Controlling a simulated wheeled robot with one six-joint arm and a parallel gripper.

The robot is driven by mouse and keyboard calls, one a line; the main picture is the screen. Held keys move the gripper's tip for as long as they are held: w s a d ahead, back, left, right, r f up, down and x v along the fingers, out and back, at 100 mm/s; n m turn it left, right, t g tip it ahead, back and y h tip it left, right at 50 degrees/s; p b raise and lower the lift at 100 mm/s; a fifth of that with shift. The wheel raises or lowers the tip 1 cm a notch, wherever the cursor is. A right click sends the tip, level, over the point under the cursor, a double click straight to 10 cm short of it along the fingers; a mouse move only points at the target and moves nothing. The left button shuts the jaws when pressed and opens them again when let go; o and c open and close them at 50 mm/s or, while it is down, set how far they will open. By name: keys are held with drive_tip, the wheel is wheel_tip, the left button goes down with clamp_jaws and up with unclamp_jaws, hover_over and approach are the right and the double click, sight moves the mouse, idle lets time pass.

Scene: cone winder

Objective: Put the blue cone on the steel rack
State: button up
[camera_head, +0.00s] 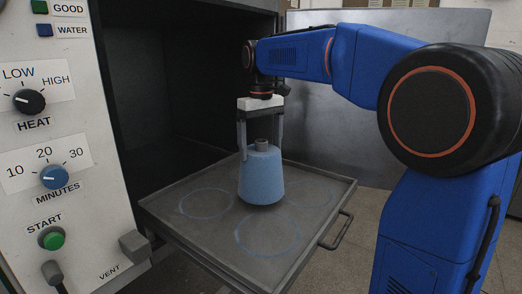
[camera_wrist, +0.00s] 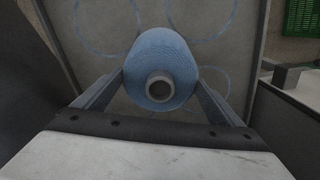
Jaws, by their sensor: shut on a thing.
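The blue cone (camera_head: 262,176) is upright, with its grey tube top (camera_head: 262,145) sticking up. My gripper (camera_head: 262,150) comes from above and its two fingers are shut on the cone's upper part. In the wrist view the cone (camera_wrist: 160,55) sits between both fingers (camera_wrist: 158,97). The cone is over the steel rack (camera_head: 195,238), a pulled-out tray with pale blue circles drawn on it. Whether the cone's base touches the rack or hangs just above it, I cannot tell.
The rack extends from a dark open chamber (camera_head: 180,90), with a handle (camera_head: 338,232) at its front. A control panel (camera_head: 60,140) with knobs and a green start button (camera_head: 51,238) stands on the left. A green crate (camera_wrist: 300,20) shows in the wrist view. Several drawn circles are empty.

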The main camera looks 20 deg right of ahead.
drive_tip(key=shift+f, duration=0.6)
drive_tip(key=o, duration=1.8)
drive_tip(key=shift+f, duration=0.15)
drive_tip(key=shift+o, duration=0.2)
wheel_tip(320, 180, up, 12)
drive_tip(key=shift+r, duration=0.15)
drive_tip(key=shift+s, duration=0.1)
